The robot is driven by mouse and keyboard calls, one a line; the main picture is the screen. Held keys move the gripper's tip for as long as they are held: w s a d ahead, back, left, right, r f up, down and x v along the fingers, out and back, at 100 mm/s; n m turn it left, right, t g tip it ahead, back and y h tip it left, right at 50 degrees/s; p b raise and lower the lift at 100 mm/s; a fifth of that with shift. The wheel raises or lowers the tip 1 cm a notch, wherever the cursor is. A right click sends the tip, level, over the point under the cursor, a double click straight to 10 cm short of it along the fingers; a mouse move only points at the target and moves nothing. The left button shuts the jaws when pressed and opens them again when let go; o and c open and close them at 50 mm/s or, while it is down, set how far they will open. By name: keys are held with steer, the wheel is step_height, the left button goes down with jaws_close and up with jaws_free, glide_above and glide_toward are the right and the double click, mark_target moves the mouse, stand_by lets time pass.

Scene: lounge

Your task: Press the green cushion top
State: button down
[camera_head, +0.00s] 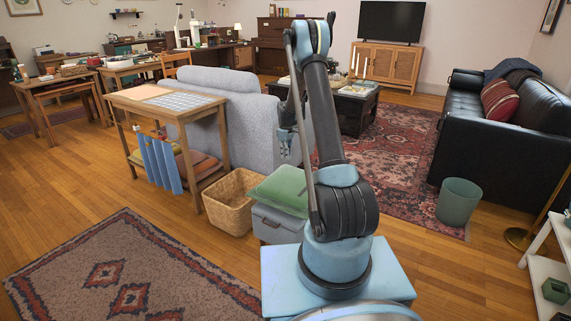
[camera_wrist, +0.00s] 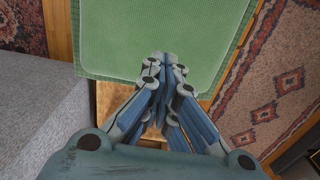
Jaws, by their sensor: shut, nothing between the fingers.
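The green cushion top (camera_head: 282,187) lies on a grey storage box (camera_head: 275,224) just left of my base. In the wrist view the green top (camera_wrist: 160,25) fills the upper middle, with a darker green woven border. My gripper (camera_head: 285,150) hangs fingers down above the cushion, against the grey sofa, with a visible gap below its tips. In the wrist view my gripper (camera_wrist: 163,62) is shut and empty, its tips overlapping the near edge of the green top. My arm hides part of the cushion's right side in the head view.
A wicker basket (camera_head: 230,201) stands left of the box. The grey sofa (camera_head: 250,125) is close behind; a wooden console table (camera_head: 205,117) stands at its left. A patterned rug (camera_head: 140,270) lies in front. A green bin (camera_head: 458,201) and black sofa (camera_head: 500,155) are to the right.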

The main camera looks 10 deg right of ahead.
mark_target(286, 179)
step_height(286, 179, down, 13)
steer(key=shift+r, duration=0.2)
stand_by(0.3)
steer(key=shift+f, duration=1.75)
steer(key=shift+r, duration=0.1)
step_height(286, 179, up, 14)
stand_by(0.7)
